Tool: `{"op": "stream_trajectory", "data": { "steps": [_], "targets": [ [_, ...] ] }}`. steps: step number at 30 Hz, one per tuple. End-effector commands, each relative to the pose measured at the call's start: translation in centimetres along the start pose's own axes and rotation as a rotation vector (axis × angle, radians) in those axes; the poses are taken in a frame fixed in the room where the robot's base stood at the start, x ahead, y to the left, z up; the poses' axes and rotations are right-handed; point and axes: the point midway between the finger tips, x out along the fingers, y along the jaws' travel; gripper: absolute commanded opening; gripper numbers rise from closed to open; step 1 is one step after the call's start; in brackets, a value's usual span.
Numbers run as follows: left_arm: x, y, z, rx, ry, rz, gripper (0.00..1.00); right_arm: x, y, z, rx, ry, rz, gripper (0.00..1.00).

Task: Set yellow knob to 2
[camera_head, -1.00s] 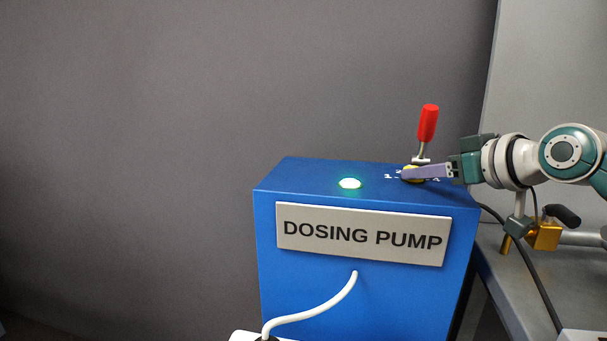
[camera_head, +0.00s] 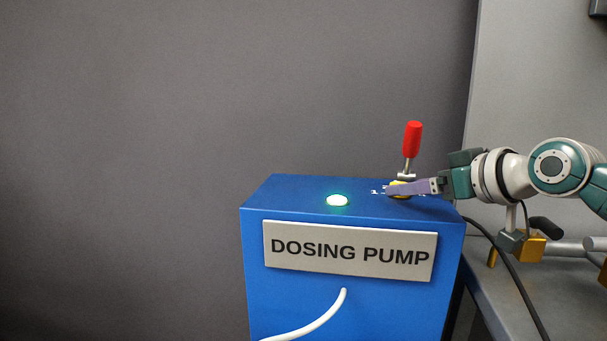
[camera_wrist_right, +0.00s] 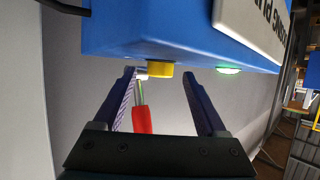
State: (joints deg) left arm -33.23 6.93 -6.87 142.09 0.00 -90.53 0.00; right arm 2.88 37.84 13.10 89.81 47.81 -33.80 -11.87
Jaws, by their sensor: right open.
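The yellow knob (camera_head: 400,184) is on the top face of the blue dosing pump box (camera_head: 350,300), by white printed numbers that my right gripper partly covers. My right gripper (camera_head: 391,189) reaches in from the right, low over the top, with its fingers at the knob. In the right wrist view the gripper (camera_wrist_right: 160,76) is open, and the yellow knob (camera_wrist_right: 160,69) shows between its fingertips, with visible gaps on both sides. The knob's setting cannot be read. My left gripper is not in view.
A red-handled lever (camera_head: 413,138) on a metal stem stands just behind the knob, and its handle (camera_wrist_right: 142,119) shows near the fingers. A lit green lamp (camera_head: 337,200) is left of the knob. A white cable (camera_head: 325,317) leaves the box front. A grey bench (camera_head: 500,285) is at right.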

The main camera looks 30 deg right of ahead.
Motion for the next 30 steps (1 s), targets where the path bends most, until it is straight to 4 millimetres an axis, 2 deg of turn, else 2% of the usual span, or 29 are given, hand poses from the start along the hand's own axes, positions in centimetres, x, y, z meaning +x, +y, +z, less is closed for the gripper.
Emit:
{"op": "stream_trajectory", "data": {
  "steps": [9, 15, 21, 30],
  "targets": [
    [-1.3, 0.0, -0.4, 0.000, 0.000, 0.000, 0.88, -5.2, 0.0, 0.0, -0.003, -0.004, 0.000, 0.74],
    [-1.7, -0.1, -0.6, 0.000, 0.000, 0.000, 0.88, -7.9, 0.0, 0.0, -0.003, -0.003, 0.000, 0.74],
    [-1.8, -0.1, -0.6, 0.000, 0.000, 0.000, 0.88, -9.0, 0.0, -0.1, -0.001, -0.001, 0.000, 0.74],
    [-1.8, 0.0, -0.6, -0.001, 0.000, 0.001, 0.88, -9.1, 0.0, -0.1, -0.002, 0.000, 0.000, 0.74]
  ]
}}
